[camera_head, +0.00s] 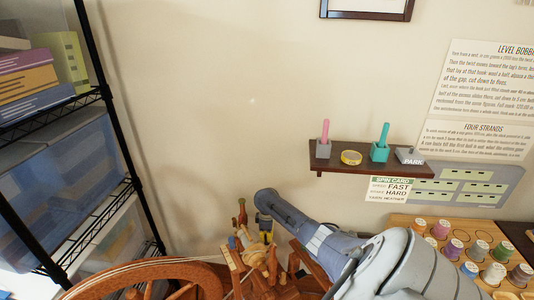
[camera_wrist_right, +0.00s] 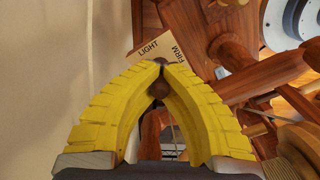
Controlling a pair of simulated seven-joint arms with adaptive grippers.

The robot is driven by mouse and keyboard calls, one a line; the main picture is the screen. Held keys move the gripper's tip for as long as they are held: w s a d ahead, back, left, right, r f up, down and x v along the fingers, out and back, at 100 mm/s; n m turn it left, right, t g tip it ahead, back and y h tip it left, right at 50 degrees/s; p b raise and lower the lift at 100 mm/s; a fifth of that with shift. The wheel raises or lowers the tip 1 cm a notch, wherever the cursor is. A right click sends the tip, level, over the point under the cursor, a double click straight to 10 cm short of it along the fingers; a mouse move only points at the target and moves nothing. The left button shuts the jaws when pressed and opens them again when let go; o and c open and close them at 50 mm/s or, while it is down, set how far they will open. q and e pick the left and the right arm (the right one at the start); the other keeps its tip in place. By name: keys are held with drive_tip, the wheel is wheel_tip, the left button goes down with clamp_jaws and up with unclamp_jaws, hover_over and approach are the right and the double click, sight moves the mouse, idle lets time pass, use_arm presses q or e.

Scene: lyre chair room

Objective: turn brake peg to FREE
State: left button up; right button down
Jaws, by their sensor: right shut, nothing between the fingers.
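My right gripper (camera_head: 263,226) reaches down to the upper parts of a wooden spinning wheel (camera_head: 140,268) in the head view. In the right wrist view its yellow fingers (camera_wrist_right: 163,66) are shut, with the tips together. A rounded dark brown wooden knob (camera_wrist_right: 158,89), perhaps the brake peg, shows in the gap below the tips; it is not gripped. A pale card (camera_wrist_right: 167,46) reading LIGHT and FIRM lies just beyond the fingertips. No FREE mark is visible, and the peg's pointing direction is unclear. My left gripper is out of view.
Turned wooden parts (camera_wrist_right: 232,52) crowd the right of the wrist view. In the head view a wire rack (camera_head: 105,100) with bins stands left. A wall shelf (camera_head: 350,171) holds small items. A rack of thread spools (camera_head: 410,226) is at lower right.

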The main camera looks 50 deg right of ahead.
drive_tip(key=shift+w+r+n, duration=0.1)
drive_tip(key=shift+w+n, duration=0.05)
drive_tip(key=shift+n, duration=1.55)
drive_tip(key=c, duration=1.3)
unclamp_jaws()
wheel_tip(320, 180, up, 12)
